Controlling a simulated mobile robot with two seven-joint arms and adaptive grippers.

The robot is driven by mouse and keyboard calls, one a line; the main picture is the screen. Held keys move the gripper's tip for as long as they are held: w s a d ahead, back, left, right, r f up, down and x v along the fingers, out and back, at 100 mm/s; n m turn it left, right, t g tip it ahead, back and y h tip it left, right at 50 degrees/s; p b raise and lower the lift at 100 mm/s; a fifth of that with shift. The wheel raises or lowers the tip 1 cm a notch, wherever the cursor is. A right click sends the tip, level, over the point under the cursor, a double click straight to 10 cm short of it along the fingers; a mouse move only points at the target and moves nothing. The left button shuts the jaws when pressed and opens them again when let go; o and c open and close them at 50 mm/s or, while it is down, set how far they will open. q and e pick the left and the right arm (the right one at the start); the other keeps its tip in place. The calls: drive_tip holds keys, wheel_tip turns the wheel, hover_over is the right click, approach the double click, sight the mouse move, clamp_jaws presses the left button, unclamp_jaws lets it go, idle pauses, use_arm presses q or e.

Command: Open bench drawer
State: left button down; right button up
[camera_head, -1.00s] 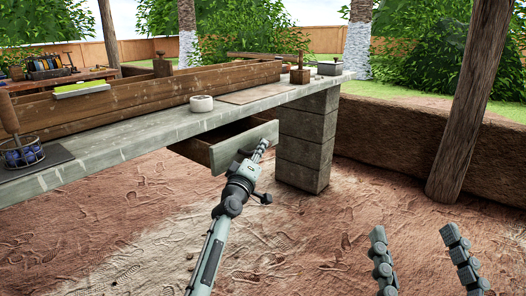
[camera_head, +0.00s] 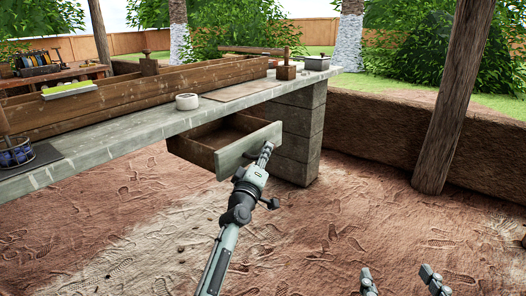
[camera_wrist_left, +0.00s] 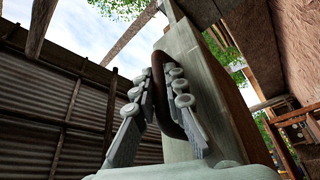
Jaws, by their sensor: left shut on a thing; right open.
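The bench drawer (camera_head: 203,154) is pulled out from under the grey bench top (camera_head: 110,138), and its inside shows. Its pale grey-green front panel (camera_head: 236,149) faces me. My left gripper (camera_head: 266,152) is at the right part of this front. In the left wrist view, the left fingers (camera_wrist_left: 161,98) are shut on a dark brown curved handle (camera_wrist_left: 158,85) on the drawer front (camera_wrist_left: 207,85). My right gripper (camera_head: 398,277) is open and empty, low at the bottom edge of the head view, away from the bench.
A block pillar (camera_head: 296,135) supports the bench right of the drawer. A white bowl (camera_head: 187,102), a board (camera_head: 244,91) and a wooden tool (camera_head: 286,69) are on top. A wooden post (camera_head: 452,110) stands right. The footprinted ground before the drawer is clear.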

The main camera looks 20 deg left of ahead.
use_arm(q)
drive_tip(key=c, duration=1.6)
unclamp_jaws()
drive_tip(key=shift+o, duration=0.2)
drive_tip(key=shift+s, duration=0.15)
drive_tip(key=v, duration=1.1)
drive_tip(key=shift+s, duration=0.35)
drive_tip(key=shift+s+f, duration=0.1)
drive_tip(key=shift+f, duration=0.1)
